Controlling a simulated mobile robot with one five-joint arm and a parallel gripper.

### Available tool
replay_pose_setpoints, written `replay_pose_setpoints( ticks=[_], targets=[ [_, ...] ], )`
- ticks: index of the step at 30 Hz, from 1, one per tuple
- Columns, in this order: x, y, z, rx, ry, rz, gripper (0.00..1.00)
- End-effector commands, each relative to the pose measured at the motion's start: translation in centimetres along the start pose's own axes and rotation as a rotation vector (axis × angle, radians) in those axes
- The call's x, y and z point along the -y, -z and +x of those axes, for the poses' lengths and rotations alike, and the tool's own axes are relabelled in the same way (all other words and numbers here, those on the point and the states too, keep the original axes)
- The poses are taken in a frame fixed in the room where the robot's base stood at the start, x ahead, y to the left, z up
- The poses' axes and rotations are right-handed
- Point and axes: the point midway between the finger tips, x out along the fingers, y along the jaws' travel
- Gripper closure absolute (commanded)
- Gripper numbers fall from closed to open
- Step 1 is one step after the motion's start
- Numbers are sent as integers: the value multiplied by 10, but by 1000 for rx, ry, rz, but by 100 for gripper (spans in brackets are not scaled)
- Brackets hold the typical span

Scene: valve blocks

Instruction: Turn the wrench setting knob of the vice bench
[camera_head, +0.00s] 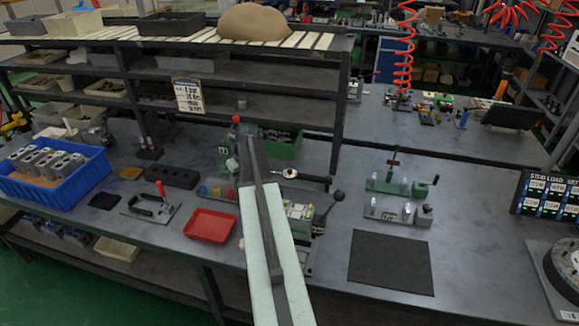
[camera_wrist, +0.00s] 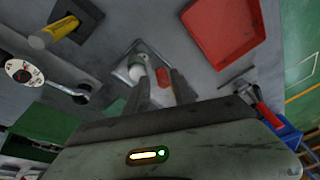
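In the wrist view, a round white-faced dial with a red centre (camera_wrist: 25,72) is at the left edge, and a dark ball-ended lever (camera_wrist: 80,95) is beside it. The dial also shows in the head view (camera_head: 289,173), right of my arm. I cannot tell for sure which part is the wrench setting knob. My gripper (camera_wrist: 160,84) has its two dark fingers apart with nothing seen held. A whitish round knob (camera_wrist: 136,70) and a small red part (camera_wrist: 163,78) lie beyond the fingertips; contact cannot be told. In the head view my arm hides part of the bench fixture.
A red tray (camera_head: 210,223) lies left of my arm, with a red-handled clamp (camera_head: 155,203) and a blue bin (camera_head: 62,182) farther left. A dark mat (camera_head: 391,262) lies on open bench at right.

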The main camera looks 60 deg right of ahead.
Motion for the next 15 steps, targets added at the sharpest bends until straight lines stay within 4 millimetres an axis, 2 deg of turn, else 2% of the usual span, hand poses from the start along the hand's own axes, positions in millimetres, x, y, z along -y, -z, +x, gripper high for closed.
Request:
replay_pose_setpoints(
  ticks=[1,3,6,9,10,12,15],
  targets=[
    [-52,-4,-15,-24,-14,26,70],
    [-109,-18,-30,-58,-33,45,70],
    [-173,-41,-49,-95,-60,65,70],
    [-211,-59,-61,-118,-79,75,70],
    [-219,-63,-64,-122,-83,78,70],
    [-228,-69,-67,-128,-89,79,70],
    [-232,-71,-68,-131,-91,79,70]
  ],
)
